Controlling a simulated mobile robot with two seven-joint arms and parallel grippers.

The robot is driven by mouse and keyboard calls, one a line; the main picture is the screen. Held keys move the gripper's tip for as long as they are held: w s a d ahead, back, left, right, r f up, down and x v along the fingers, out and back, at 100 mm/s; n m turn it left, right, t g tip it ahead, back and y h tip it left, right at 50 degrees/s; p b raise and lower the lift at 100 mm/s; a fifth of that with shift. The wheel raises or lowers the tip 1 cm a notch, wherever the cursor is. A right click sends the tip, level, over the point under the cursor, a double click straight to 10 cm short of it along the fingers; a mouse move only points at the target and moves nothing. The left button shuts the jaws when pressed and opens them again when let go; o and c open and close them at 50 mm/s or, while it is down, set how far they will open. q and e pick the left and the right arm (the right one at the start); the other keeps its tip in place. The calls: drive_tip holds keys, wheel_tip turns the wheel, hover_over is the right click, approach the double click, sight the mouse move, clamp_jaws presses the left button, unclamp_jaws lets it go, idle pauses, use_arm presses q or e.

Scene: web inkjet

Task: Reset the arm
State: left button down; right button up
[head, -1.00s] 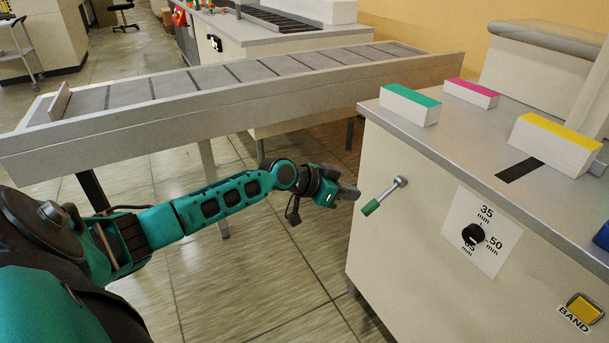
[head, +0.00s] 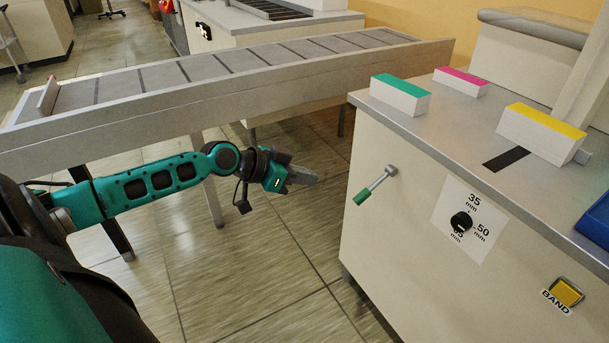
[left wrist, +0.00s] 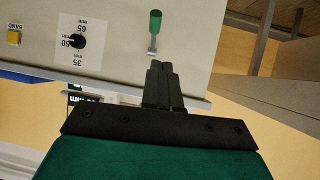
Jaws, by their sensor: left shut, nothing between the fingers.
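My left arm comes in from the left in the head view. Its gripper (head: 308,178) is shut and empty, in the air left of the cabinet's front face, apart from the lever. In the left wrist view the closed fingers (left wrist: 162,85) point toward the cabinet face. The lever with a green grip (head: 363,196) sticks out of the cabinet front; its green grip also shows in the left wrist view (left wrist: 155,22). My right gripper is not in view.
The cabinet (head: 400,215) carries a black dial (head: 461,222) and a yellow BAND button (head: 566,292). Green-topped (head: 400,98), pink-topped (head: 460,83) and yellow-topped (head: 541,133) stacks stand on it. A long grey conveyor (head: 240,95) runs behind my arm. Open floor lies below the arm.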

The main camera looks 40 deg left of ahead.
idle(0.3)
use_arm(q)
drive_tip(key=s+d+f, duration=0.8)
drive_tip(key=d+f, duration=0.3)
drive_tip(key=s+d+f+n+y, duration=0.2)
drive_tip(key=s+d+y, duration=0.1)
drive_tip(key=s+d, duration=0.65)
wheel_tip(320, 180, up, 9)
drive_tip(key=a+p, duration=0.2)
drive_tip(key=p, duration=1.1)
drive_tip(key=shift+s+a+f+y, duration=0.15)
drive_tip(key=shift+s+a+y, duration=0.05)
drive_tip(key=shift+a+y, duration=0.1)
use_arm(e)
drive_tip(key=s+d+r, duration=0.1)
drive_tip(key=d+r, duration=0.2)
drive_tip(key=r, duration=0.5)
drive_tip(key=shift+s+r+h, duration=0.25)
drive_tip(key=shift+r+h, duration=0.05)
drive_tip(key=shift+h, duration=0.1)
